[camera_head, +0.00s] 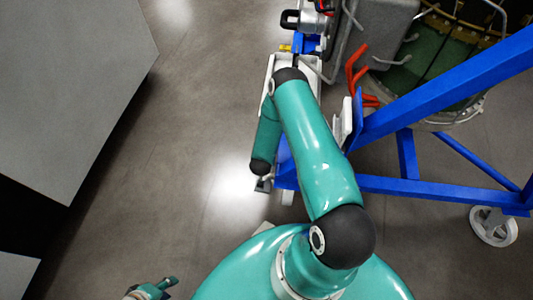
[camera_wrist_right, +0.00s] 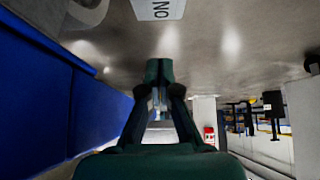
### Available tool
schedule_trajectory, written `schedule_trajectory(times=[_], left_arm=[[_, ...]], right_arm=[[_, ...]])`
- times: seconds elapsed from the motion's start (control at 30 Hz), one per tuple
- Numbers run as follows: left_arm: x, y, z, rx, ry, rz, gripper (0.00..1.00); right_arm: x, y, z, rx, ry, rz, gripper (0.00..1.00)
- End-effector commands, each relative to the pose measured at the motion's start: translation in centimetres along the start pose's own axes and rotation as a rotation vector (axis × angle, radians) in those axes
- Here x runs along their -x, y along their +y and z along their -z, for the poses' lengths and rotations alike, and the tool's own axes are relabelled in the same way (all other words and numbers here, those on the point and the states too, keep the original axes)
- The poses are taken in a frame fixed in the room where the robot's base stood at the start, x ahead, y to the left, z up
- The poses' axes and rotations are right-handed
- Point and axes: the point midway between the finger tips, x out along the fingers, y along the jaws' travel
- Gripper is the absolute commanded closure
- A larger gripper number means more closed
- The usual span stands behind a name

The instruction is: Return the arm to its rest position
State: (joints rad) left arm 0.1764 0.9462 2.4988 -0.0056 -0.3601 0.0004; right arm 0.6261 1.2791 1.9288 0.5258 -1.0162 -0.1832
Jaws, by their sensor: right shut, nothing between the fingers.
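My right arm reaches up the head view to a dark elbow, then folds back down beside the blue turbine stand (camera_head: 430,185). The far end of this arm is small and partly hidden by the stand's lower parts. In the right wrist view, my right gripper (camera_wrist_right: 158,72) has its dark fingertips together, with nothing held. A large blue surface (camera_wrist_right: 40,95) lies close on its left. My left gripper (camera_head: 163,288) shows only as a small green piece at the bottom left edge of the head view, over bare floor. Its finger gap is unclear.
A caster wheel (camera_head: 494,226) stands at the right. A large grey block (camera_head: 70,80) fills the upper left. Floor between block and arm is clear.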

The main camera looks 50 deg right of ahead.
Motion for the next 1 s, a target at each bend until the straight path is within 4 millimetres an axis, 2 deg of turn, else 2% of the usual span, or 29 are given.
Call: schedule_trajectory(times=[0.03, 0.1, 0.3, 0.63, 0.77, 0.83, 0.93, 1.0], left_arm=[[0.7, 0.2, 0.0, 0.000, 0.000, 0.000, 0.60], [1.1, 0.4, 0.0, 0.000, -0.001, 0.000, 0.60], [1.8, 0.6, 0.0, 0.000, -0.001, 0.000, 0.60], [1.9, 0.7, 0.0, 0.000, -0.001, 0.000, 0.60], [1.9, 0.7, 0.0, 0.000, -0.001, 0.000, 0.60], [1.9, 0.7, 0.0, 0.000, -0.001, 0.000, 0.60], [1.9, 0.7, 0.0, 0.000, -0.001, 0.000, 0.60], [1.9, 0.7, 0.0, 0.000, -0.001, 0.000, 0.60]], right_arm=[[1.5, -0.1, 0.4, 0.002, 0.001, 0.003, 1.00], [2.9, -0.1, 0.5, 0.002, 0.001, 0.002, 1.00], [5.8, -0.1, 0.7, 0.001, 0.002, 0.002, 1.00], [6.9, -0.9, 0.7, 0.010, 0.007, 0.014, 1.00], [8.3, -3.9, 2.1, 0.035, 0.040, 0.070, 1.00], [10.3, -6.5, 2.8, 0.074, 0.053, 0.136, 1.00], [14.5, -10.8, 0.8, 0.185, -0.026, 0.291, 1.00], [18.0, -12.8, -2.0, 0.280, -0.126, 0.400, 1.00]])
